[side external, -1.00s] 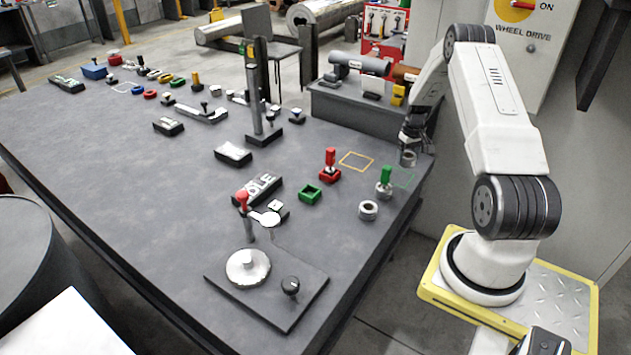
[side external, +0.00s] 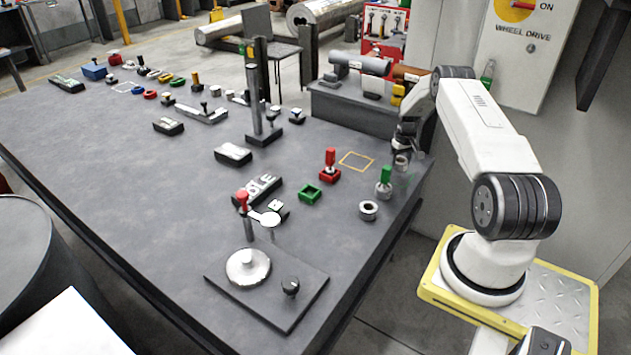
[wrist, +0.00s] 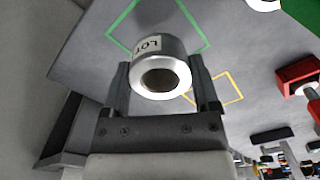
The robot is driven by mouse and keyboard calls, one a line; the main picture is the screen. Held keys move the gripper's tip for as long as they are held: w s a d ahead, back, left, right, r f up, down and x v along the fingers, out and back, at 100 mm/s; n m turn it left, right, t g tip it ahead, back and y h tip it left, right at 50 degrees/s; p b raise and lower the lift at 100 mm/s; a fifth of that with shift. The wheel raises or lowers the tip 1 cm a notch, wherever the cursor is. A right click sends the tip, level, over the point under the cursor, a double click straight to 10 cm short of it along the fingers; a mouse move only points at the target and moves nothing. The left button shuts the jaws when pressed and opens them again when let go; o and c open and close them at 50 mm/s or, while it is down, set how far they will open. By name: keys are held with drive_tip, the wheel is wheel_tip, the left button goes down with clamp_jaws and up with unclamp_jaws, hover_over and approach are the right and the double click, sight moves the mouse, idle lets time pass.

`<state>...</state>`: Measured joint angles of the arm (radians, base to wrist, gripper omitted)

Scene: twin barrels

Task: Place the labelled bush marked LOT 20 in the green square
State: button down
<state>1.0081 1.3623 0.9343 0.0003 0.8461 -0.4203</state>
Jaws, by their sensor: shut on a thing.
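My gripper (side external: 402,150) is shut on a grey metal bush (side external: 402,163) near the table's right edge. In the wrist view the bush (wrist: 160,68) sits between my two fingers, its round bore facing the camera. Its white label shows "LOT"; the number is not readable. The green square outline (wrist: 195,24) shows in the wrist view beyond the bush, partly covered by it. In the side view the square is hard to make out. The bush appears held above the table, though the height is hard to judge.
A green-handled gauge (side external: 384,185) stands close to the gripper, with another loose ring (side external: 368,209) in front of it. A yellow square outline (side external: 357,161) and a red-handled piece (side external: 330,165) lie to the left. A raised grey bench block (side external: 365,108) stands behind.

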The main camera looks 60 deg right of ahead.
sight(397, 177)
drive_tip(key=shift+w+d+f, duration=0.2)
drive_tip(key=shift+d+f, duration=0.05)
drive_tip(key=shift+f, duration=1.6)
drive_tip(key=shift+f, duration=0.1)
unclamp_jaws()
drive_tip(key=shift+f, duration=0.1)
wheel_tip(397, 177, up, 12)
drive_tip(key=shift+r, duration=0.2)
